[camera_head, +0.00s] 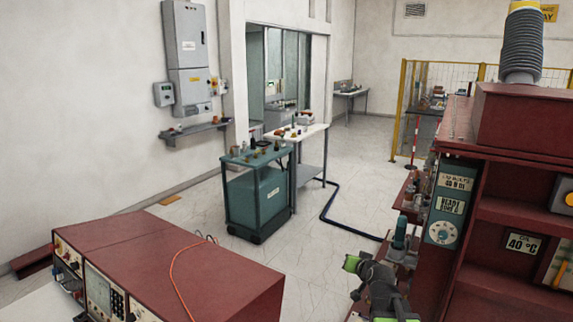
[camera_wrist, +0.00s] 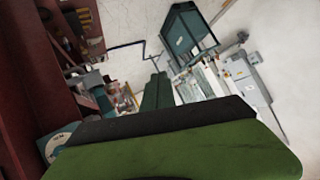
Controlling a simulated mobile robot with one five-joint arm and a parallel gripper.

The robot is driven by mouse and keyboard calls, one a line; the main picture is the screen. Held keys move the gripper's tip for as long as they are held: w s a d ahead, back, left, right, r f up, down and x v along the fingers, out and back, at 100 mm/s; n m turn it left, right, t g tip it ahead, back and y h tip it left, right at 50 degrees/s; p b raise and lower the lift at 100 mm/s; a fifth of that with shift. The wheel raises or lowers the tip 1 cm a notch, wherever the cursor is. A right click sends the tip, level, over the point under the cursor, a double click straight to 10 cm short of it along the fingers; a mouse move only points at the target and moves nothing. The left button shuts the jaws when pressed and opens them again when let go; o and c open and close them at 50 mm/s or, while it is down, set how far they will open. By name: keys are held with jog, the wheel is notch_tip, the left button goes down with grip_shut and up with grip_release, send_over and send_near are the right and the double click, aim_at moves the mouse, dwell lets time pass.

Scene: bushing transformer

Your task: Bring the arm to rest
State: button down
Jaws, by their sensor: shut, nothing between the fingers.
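My arm shows at the lower right of the head view, dark grey with green parts. My gripper (camera_head: 352,263) is at its upper end, beside the front of the dark red transformer cabinet (camera_head: 462,240). In the wrist view my gripper (camera_wrist: 158,90) shows as green and black parts across the middle and bottom. It is shut, and I see nothing held in it. The lower part of the arm is cut off by the frame's bottom edge.
A red instrument case (camera_head: 190,265) stands at the lower left. A teal cart (camera_head: 258,200) and a white-topped table (camera_head: 312,133) stand farther back. A dark cable (camera_head: 335,215) lies on the floor. Pale floor is open left of the cart.

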jog(key=s+a+f+n+g+y, duration=0.1)
jog(key=s+a+f+n+g, duration=0.3)
jog(key=s+a+f, duration=0.6)
jog(key=s+d+f+g, duration=0.1)
jog(key=s+f+g, duration=0.1)
jog(key=s+g, duration=0.2)
jog(key=s+d+f+g+h, duration=0.1)
jog(key=s+g, duration=0.3)
jog(key=s, duration=0.4)
jog(key=shift+s+d+f+m+h+b, duration=0.3)
jog(key=shift+f+m+b, duration=0.05)
jog(key=shift+f+m, duration=0.05)
